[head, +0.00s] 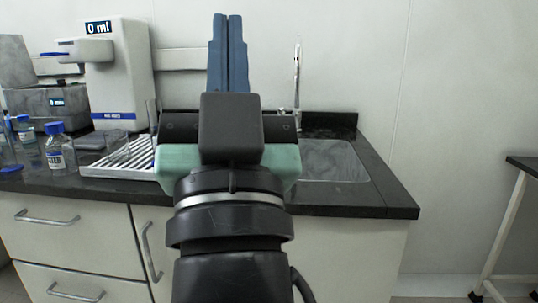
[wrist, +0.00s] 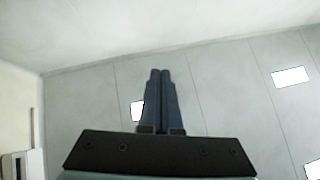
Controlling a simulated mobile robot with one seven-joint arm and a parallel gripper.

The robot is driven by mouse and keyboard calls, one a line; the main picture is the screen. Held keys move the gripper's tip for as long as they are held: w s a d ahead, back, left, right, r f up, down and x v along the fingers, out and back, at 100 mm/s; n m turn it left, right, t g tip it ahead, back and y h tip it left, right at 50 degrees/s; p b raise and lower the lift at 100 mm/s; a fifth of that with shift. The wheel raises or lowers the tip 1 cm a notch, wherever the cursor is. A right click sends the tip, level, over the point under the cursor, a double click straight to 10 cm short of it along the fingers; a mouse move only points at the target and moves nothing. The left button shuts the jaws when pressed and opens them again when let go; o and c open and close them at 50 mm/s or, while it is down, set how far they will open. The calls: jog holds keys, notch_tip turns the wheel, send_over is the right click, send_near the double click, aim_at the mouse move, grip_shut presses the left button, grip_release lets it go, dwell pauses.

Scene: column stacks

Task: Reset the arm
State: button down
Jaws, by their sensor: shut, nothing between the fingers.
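My gripper (head: 228,50) points upward in the middle of the head view, in front of the sink counter. Its two blue fingers lie side by side, shut, with nothing between them. In the wrist view the shut fingers (wrist: 160,100) point toward a pale panelled surface with bright rectangular lights. My black wrist and arm cover the middle of the counter and part of the sink in the head view.
A black counter (head: 345,197) holds a sink (head: 332,160) with a tap (head: 297,75), a white dispenser (head: 122,75) reading 0 ml, a blue-capped bottle (head: 60,152) and a white rack (head: 118,160). A dark-topped table (head: 522,165) stands at right. Floor between them looks clear.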

jog(key=s+d+r+h+p, duration=0.2)
jog(key=s+d+r+h, duration=0.1)
jog(key=s+d+h, duration=0.15)
notch_tip(320, 180, up, 31)
jog(key=a+y+p, duration=0.1)
jog(key=p, duration=2.9)
jog(key=shift+s+f+t, duration=0.15)
jog(key=shift+s+t, duration=0.05)
jog(key=shift+t, duration=0.2)
